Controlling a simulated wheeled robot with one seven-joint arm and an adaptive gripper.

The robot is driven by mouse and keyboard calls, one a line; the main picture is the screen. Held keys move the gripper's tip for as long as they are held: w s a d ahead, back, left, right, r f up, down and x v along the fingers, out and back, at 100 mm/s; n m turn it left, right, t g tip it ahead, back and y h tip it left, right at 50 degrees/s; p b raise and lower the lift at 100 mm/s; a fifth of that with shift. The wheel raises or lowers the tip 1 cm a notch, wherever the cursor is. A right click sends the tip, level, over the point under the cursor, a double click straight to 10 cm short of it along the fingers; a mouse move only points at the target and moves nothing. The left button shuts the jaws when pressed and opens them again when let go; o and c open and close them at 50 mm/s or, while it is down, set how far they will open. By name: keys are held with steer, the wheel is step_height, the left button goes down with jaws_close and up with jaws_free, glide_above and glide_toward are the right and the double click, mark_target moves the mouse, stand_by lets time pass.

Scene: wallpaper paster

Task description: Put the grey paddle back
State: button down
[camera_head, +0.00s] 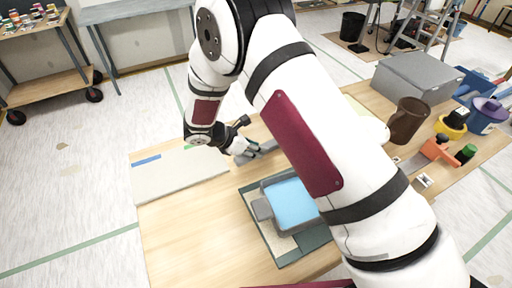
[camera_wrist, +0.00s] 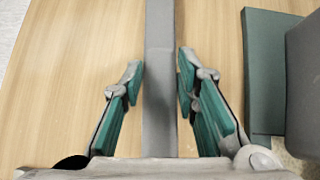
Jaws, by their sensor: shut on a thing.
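My gripper (camera_head: 243,150) is over the table behind the blue-filled tray, partly hidden by my arm. In the wrist view my gripper (camera_wrist: 160,78) has its green-padded fingers on both sides of a long grey bar, the grey paddle (camera_wrist: 160,40), and is shut on it. The bar runs from the palm out past the top edge of that view, so its far end is hidden. A short grey piece, likely the paddle (camera_head: 267,146), shows beside the fingers in the head view.
A grey tray with blue liquid (camera_head: 293,204) stands on a dark green mat (camera_head: 285,258); the mat's edge (camera_wrist: 268,60) shows right in the wrist view. A pale board (camera_head: 175,172) lies left. A brown pitcher (camera_head: 409,122) and grey box (camera_head: 418,76) stand right. The front-left table (camera_head: 190,235) is clear.

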steer(key=c, duration=1.2)
jaws_free()
steer(key=shift+d+f, duration=0.1)
steer(key=shift+f, duration=0.05)
steer(key=shift+c, duration=0.2)
steer(key=shift+w, duration=0.1)
steer(key=shift+f, duration=0.15)
steer(key=shift+a+r, duration=0.2)
steer(key=shift+a, duration=0.1)
steer(key=v, duration=1.3)
steer(key=shift+s+b, duration=0.35)
steer(key=shift+b, duration=0.05)
steer(key=shift+d, duration=0.15)
